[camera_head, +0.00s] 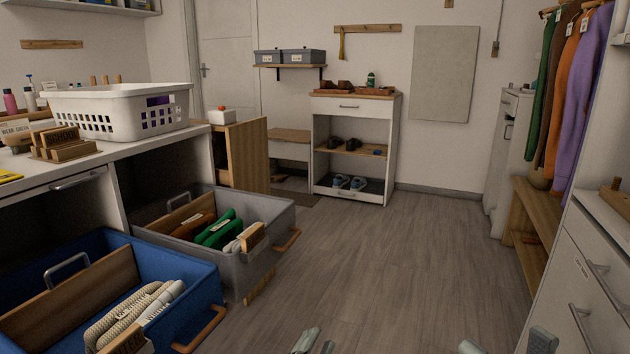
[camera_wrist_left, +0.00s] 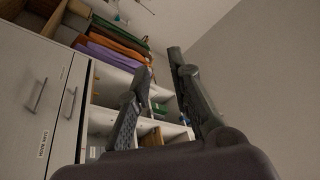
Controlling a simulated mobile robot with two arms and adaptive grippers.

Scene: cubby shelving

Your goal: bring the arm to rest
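My left gripper (camera_head: 316,344) shows only its fingertips at the bottom edge of the head view, over the wood floor. In the left wrist view its two dark fingers (camera_wrist_left: 161,64) stand a little apart with nothing between them. My right gripper (camera_head: 505,344) shows only its fingertips at the bottom edge, right of the middle. They are wide apart, and I see nothing between them. The rest of both arms is out of the head view. Neither gripper is seen touching anything.
A blue bin (camera_head: 190,272) and a grey bin (camera_head: 262,276) jut out at the left under a counter holding a white basket (camera_head: 125,127). A white drawer cabinet (camera_head: 590,250) stands close at the right. The middle floor (camera_head: 390,260) is clear.

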